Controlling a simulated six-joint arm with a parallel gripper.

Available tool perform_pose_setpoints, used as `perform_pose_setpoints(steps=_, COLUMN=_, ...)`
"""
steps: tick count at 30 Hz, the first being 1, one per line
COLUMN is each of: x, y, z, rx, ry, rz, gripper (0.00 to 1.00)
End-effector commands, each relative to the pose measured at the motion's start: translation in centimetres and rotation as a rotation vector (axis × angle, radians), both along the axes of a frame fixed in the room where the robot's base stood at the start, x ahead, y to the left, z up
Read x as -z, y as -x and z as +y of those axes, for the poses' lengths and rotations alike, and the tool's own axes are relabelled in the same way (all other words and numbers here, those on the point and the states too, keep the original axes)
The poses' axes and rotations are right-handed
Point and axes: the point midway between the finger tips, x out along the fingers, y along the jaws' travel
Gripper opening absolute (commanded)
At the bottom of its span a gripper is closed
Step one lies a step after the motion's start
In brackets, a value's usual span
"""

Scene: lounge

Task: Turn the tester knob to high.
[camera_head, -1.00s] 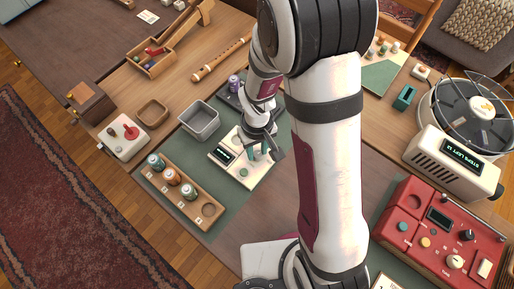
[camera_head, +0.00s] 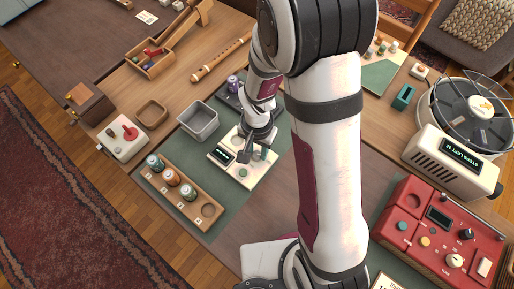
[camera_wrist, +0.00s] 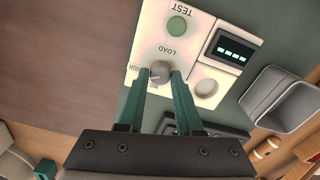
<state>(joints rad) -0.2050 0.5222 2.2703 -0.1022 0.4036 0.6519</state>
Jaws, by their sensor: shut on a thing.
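The tester is a cream panel (camera_head: 217,153) on the green mat, left of my arm in the head view. In the wrist view the tester (camera_wrist: 152,40) shows a green TEST button (camera_wrist: 177,26), a lit display (camera_wrist: 233,49), a round recess (camera_wrist: 206,87) and a grey knob (camera_wrist: 160,70) under the word LOAD. HIGH and MID are printed beside the knob at its left and lower left. My gripper (camera_wrist: 161,73) has its two green fingers on either side of the knob, shut on it. A pale mark on the knob seems to face lower left; its exact setting is hard to read.
A grey bin (camera_head: 199,124) stands beside the tester. A wooden rack (camera_head: 168,193) with several cans lies in front of it. A dark tray (camera_head: 224,101) with a purple can (camera_head: 234,83) is behind. A red console (camera_head: 418,210) is at the right.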

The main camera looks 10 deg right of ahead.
Motion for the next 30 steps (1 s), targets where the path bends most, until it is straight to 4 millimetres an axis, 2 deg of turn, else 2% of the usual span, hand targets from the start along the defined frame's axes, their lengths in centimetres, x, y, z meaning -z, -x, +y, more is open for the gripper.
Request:
perform_pose_setpoints(steps=10, x=-0.04, y=0.07, z=0.01, rx=0.123, ry=-0.001, rz=0.001, gripper=0.00)
perform_pose_setpoints(steps=26, x=-0.03, y=0.06, z=0.00, rx=0.145, ry=-0.001, rz=0.001, gripper=0.00)
perform_pose_setpoints(steps=27, x=-0.03, y=0.06, z=0.00, rx=0.144, ry=-0.001, rz=0.001, gripper=0.38)
perform_pose_setpoints(steps=30, x=-0.02, y=0.05, z=0.00, rx=0.144, ry=-0.001, rz=0.001, gripper=0.56)
